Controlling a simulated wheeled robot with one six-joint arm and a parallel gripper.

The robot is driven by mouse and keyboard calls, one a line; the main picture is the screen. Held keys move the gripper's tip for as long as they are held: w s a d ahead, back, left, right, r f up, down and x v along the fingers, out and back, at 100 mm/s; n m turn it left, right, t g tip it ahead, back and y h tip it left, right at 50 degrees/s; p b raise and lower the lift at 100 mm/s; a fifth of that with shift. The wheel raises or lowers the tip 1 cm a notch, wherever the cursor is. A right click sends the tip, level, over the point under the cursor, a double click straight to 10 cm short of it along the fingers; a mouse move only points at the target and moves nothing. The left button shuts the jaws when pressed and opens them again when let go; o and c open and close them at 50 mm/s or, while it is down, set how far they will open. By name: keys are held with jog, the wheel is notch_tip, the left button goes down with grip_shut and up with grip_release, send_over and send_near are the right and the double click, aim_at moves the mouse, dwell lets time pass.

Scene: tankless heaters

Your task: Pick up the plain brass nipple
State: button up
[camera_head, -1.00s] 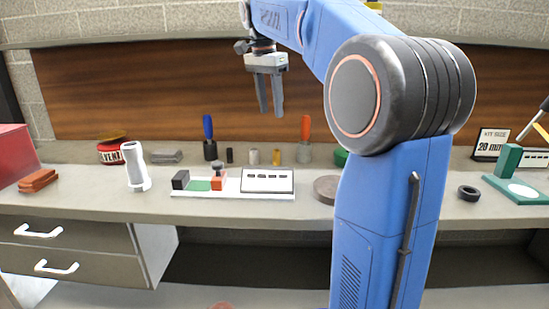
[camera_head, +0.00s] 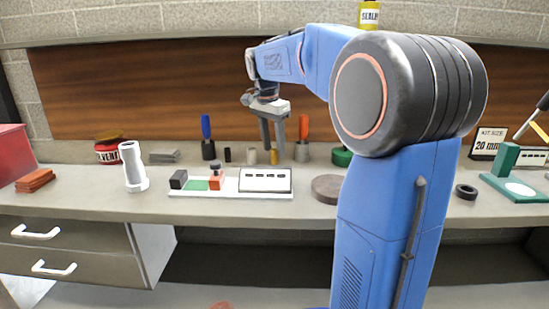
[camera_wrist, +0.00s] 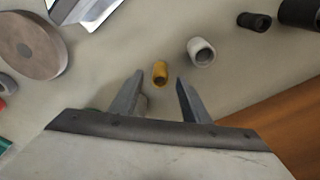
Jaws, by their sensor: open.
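The plain brass nipple (camera_head: 274,156) is a small yellow-gold cylinder standing on the bench near the back. In the wrist view the brass nipple (camera_wrist: 160,73) shows its hollow top and lies just beyond the fingertips, roughly between them in line. My gripper (camera_head: 272,147) is open and empty, with its fingers pointing down at the back of the bench; its fingertips also show in the wrist view (camera_wrist: 159,76). One finger partly overlaps the area around the nipple in the head view. I cannot tell the exact height of the fingertips above the bench.
A pale grey nipple (camera_wrist: 201,52) stands close beside the brass one, with a black nipple (camera_wrist: 254,21) farther off. Orange-handled (camera_head: 303,132) and blue-handled (camera_head: 207,135) tools stand upright to either side. A round brown disc (camera_head: 327,189) and white tray (camera_head: 232,194) lie in front.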

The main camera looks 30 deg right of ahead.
aim_at(274, 156)
jog(key=shift+d+f, duration=0.2)
jog(key=shift+f, duration=1.15)
jog(key=shift+c, duration=0.4)
grip_shut()
